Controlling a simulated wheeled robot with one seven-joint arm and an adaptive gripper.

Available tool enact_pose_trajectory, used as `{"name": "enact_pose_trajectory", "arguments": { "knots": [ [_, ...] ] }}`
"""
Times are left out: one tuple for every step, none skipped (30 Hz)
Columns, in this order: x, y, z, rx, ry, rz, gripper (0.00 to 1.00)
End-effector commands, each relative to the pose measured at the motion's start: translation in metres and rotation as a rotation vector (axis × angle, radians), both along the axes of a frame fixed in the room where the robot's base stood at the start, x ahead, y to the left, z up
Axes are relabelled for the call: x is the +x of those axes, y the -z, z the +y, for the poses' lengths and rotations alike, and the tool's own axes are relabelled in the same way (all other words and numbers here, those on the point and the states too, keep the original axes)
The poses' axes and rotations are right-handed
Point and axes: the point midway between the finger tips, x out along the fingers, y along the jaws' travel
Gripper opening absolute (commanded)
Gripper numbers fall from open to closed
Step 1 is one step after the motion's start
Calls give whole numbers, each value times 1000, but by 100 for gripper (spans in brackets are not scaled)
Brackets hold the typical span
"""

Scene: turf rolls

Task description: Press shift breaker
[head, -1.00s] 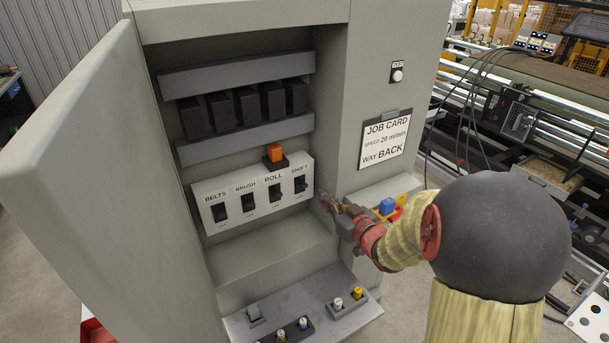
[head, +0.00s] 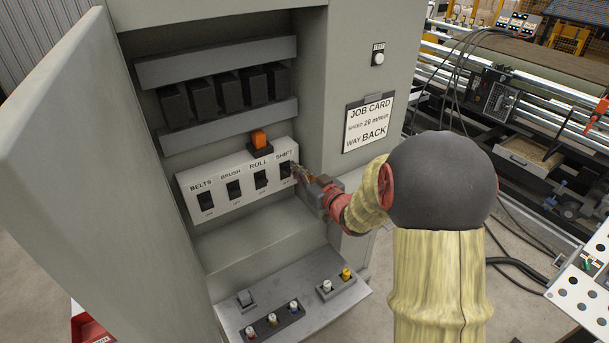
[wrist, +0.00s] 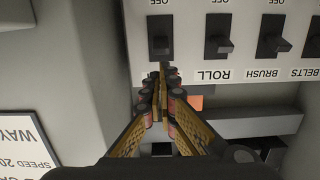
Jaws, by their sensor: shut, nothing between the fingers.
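The SHIFT breaker (head: 285,169) is a black toggle at the right end of a white panel (head: 222,207) in the open grey cabinet. It also shows upside down in the wrist view (wrist: 160,45), with its name label hidden behind my fingers. My gripper (head: 298,172) is shut and empty, with its fingertips at the right side of this breaker in the head view. In the wrist view the fingertips (wrist: 162,70) are in line with the breaker, at its label side. I cannot tell whether they touch it.
The ROLL breaker (head: 260,179), BRUSH breaker (head: 233,190) and BELTS breaker (head: 206,205) stand in a row to the left. An orange button (head: 259,140) sits above the panel. The open cabinet door (head: 95,190) bounds the left side. A job card (head: 368,122) hangs at right.

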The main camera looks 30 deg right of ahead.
Motion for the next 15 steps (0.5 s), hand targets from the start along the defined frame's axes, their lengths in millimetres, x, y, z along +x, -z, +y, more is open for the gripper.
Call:
{"name": "enact_pose_trajectory", "arguments": {
  "knots": [
    [9, 1, 2, 0, -3, 1, 0],
    [13, 2, 2, 0, -3, 1, 0],
    [18, 2, 1, 0, -2, 1, 0],
    [21, 2, 1, 0, -1, 1, 0],
    [24, 3, 1, 0, -1, 1, 0],
    [28, 3, 1, 0, -1, 1, 0],
    [30, 3, 2, 0, -1, 0, 0],
    [32, 3, 2, 0, -1, 0, 0],
    [33, 3, 2, 0, -1, 0, 0],
    [34, 3, 2, 0, 0, 0, 0],
    [35, 3, 2, 0, 0, 0, 0],
    [35, 3, 2, 0, 0, 0, 0],
    [36, 3, 2, 0, 0, 0, 0],
    [36, 3, 1, 0, 0, 0, 0],
    [36, 3, 1, 0, 0, 0, 0]
  ]
}}
